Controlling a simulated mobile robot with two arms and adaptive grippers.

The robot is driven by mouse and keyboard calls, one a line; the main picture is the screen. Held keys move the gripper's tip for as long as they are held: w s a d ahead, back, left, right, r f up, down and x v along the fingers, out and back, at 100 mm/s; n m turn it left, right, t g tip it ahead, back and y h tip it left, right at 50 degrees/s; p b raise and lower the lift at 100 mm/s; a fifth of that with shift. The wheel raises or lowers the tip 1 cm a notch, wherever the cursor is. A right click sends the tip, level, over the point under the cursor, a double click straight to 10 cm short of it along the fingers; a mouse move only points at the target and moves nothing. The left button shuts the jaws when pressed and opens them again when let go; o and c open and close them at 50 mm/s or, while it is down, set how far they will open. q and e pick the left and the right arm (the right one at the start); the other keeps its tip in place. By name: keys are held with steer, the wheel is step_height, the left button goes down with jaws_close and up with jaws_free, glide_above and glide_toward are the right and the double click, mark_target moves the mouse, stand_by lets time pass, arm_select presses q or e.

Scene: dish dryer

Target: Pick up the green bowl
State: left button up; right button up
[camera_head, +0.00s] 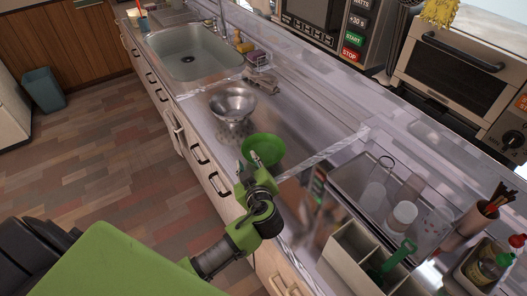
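The green bowl (264,148) sits on the metal counter in the head view, to the right of a shiny metal colander. My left gripper (249,167) is at the bowl's near edge, toward the front of the counter. Its two fingertips look spread apart, with nothing visibly clamped between them. Whether a fingertip touches the bowl's rim I cannot tell. My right gripper is not in view.
The metal colander (233,104) stands close to the bowl on the left. A sink (191,53) lies farther left. A metal tray (349,180) and a white divided box (352,247) stand to the right. A toaster oven (452,65) is at the back right.

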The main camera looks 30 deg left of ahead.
mark_target(246, 157)
arm_select(q)
steer(key=x, duration=0.3)
steer(key=shift+a, duration=0.1)
steer(key=c, duration=0.8)
jaws_close()
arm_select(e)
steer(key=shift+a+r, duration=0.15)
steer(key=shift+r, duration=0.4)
